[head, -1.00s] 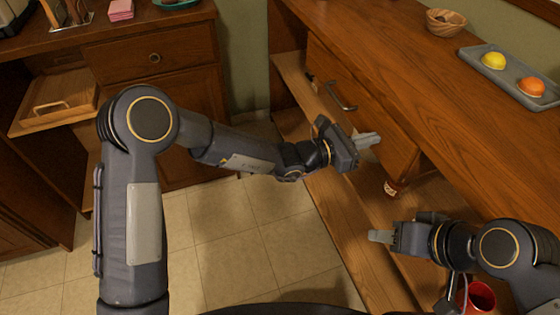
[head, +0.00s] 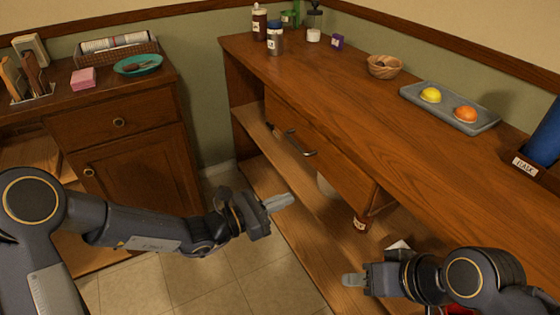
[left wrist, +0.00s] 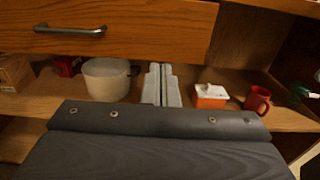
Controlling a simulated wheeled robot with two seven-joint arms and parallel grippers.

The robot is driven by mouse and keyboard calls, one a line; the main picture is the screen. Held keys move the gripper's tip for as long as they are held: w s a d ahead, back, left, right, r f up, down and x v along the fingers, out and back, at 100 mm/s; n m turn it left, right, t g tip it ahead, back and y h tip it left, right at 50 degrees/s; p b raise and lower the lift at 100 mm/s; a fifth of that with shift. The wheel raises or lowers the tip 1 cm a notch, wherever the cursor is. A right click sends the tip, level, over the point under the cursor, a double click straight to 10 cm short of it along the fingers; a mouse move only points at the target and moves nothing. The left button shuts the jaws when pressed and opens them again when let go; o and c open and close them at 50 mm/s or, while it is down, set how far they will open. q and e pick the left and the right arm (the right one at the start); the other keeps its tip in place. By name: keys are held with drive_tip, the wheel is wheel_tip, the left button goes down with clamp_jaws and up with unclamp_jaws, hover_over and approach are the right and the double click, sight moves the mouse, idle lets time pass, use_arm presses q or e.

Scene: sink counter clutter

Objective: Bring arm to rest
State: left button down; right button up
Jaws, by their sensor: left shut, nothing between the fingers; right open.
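My left arm reaches in from the left in the head view. Its gripper (head: 278,203) is shut and empty, in the air in front of the wooden counter's drawer and lower shelf. In the left wrist view the shut fingers (left wrist: 160,85) point at the shelf, between a white pot (left wrist: 106,79) and an orange-and-white box (left wrist: 211,96), apart from both as far as I can tell. My right gripper (head: 356,281) is at the lower right of the head view, in front of the shelf, with nothing seen in it.
The drawer (head: 318,150) with a metal handle (head: 300,143) is in the counter front. A grey tray (head: 480,126) with a lemon and an orange, and a wooden bowl (head: 384,67), stand on top. A red mug (left wrist: 257,100) is on the shelf. Tiled floor (head: 190,285) lies below.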

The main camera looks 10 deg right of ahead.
use_arm(q)
drive_tip(key=s+a+r+m+g+y, duration=0.35)
drive_tip(key=s+a+r+m, duration=0.35)
drive_tip(key=s+a+m, duration=0.4)
drive_tip(key=s+a+f+m+t+y, duration=0.2)
drive_tip(key=s+a+m+y, duration=0.35)
drive_tip(key=a, duration=0.45)
drive_tip(key=s+a+f+m+t+y, duration=0.2)
drive_tip(key=s+a+m+y, duration=0.2)
drive_tip(key=s+a, duration=0.45)
wheel_tip(320, 180, up, 20)
drive_tip(key=w+a+p, duration=0.1)
drive_tip(key=w+p, duration=0.1)
drive_tip(key=p, duration=1.8)
drive_tip(key=shift+r, duration=0.15)
drive_tip(key=shift+n+g, duration=0.25)
